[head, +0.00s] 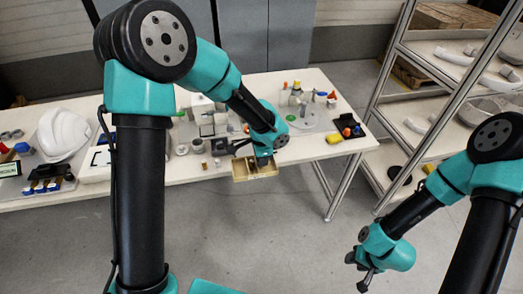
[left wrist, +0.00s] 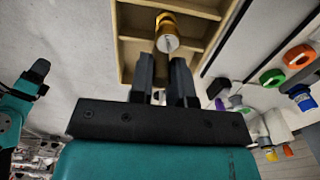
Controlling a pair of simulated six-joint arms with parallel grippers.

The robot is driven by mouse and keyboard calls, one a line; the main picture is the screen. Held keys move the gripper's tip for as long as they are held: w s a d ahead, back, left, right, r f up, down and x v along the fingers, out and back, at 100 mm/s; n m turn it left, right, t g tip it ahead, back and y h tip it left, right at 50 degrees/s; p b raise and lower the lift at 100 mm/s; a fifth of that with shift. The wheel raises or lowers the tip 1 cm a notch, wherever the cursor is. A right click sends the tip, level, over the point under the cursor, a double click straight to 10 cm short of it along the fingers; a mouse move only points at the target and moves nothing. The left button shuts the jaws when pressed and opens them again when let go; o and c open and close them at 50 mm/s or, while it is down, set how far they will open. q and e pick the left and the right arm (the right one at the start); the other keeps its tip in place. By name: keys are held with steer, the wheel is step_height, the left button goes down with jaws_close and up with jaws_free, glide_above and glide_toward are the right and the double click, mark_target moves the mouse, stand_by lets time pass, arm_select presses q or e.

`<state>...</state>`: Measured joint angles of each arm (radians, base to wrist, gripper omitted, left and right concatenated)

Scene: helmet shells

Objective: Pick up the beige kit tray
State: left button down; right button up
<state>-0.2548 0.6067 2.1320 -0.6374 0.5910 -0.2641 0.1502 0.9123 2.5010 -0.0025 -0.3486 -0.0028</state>
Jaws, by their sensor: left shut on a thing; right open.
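The beige kit tray (head: 243,178) is at the table's front edge in the head view, and it appears to jut out past that edge. It also shows in the left wrist view (left wrist: 127,42), with dividers and a yellow-and-white cylinder (left wrist: 167,36) inside. My left gripper (head: 262,161) is shut on the tray's near wall; its two fingers (left wrist: 163,75) straddle that wall in the left wrist view. Whether the tray touches the table is hard to tell. My right gripper (head: 361,270) is open and empty over the floor at the lower right, far from the tray.
The white table (head: 305,160) holds a white helmet shell (head: 63,133) at the left and several small parts in the middle. A black tray (head: 347,127) with coloured parts lies at the right end. A metal shelf rack (head: 400,100) stands to the right. Open floor lies in front.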

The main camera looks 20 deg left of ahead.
arm_select(q)
steer(key=shift+s+d, duration=0.1)
steer(key=shift+s, duration=0.05)
stand_by(0.6)
steer(key=shift+a+r, duration=0.15)
steer(key=shift+a, duration=0.4)
steer(key=s+a+r+n, duration=0.2)
steer(key=a+n, duration=0.1)
steer(key=a, duration=0.8)
steer(key=s+a+r+n, duration=0.2)
steer(key=s+a+n, duration=0.1)
steer(key=a, duration=0.7)
steer(key=s+a+r+n, duration=0.2)
steer(key=a+n, duration=0.1)
steer(key=a, duration=0.8)
steer(key=shift+s+a+r, duration=0.15)
steer(key=shift+s+a, duration=0.05)
steer(key=shift+a, duration=0.1)
steer(key=w+a, duration=0.3)
steer(key=a, duration=0.1)
steer(key=w+a+f, duration=0.1)
steer(key=w+a, duration=0.2)
steer(key=w, duration=0.1)
steer(key=w+a, duration=0.4)
steer(key=shift+a+f, duration=0.25)
steer(key=shift+a, duration=0.1)
